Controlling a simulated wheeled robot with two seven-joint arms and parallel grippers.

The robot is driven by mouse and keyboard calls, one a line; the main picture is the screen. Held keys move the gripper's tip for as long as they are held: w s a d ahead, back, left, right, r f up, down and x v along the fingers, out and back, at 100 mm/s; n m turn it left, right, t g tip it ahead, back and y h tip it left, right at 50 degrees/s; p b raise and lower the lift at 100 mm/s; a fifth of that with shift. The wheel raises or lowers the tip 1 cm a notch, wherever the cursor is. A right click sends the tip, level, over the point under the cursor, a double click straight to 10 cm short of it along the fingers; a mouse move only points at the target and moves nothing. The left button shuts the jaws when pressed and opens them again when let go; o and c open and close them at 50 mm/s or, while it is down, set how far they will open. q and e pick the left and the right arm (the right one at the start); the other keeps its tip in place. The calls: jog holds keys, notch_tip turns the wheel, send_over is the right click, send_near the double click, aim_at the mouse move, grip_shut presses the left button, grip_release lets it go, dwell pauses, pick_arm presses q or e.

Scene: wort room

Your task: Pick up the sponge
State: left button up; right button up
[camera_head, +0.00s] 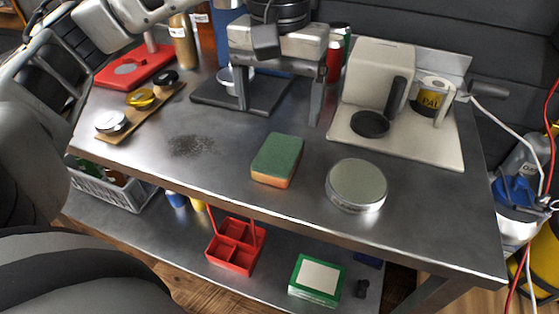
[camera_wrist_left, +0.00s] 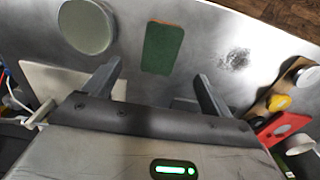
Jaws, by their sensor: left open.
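The sponge (camera_head: 277,161) has a green top and an orange lower side. It lies flat on the grey metal tabletop (camera_head: 230,190), near the middle of the front edge. In the left wrist view the sponge (camera_wrist_left: 162,48) lies beyond the fingertips, between their lines. My left gripper (camera_head: 279,112) is open and empty, with its fingers pointing down, behind the sponge and apart from it. It also shows in the left wrist view (camera_wrist_left: 157,72). My right gripper is not in view.
A round tin (camera_head: 356,185) stands just right of the sponge. Dark specks (camera_head: 192,146) lie to its left. A white machine (camera_head: 375,80) with a mug stands behind right. A wooden board (camera_head: 140,112) with small jars lies at left. A red tray (camera_head: 236,246) sits on the lower shelf.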

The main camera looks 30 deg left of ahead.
aim_at(279, 152)
pick_arm(q)
jog(key=f, duration=0.3)
jog(key=f+b, duration=0.1)
jog(key=f, duration=0.5)
jog(key=shift+w+a+f+b, duration=0.15)
jog(key=shift+w+f+b, duration=0.1)
jog(key=shift+b, duration=0.1)
jog(key=shift+r, duration=0.1)
jog(key=c, duration=1.1)
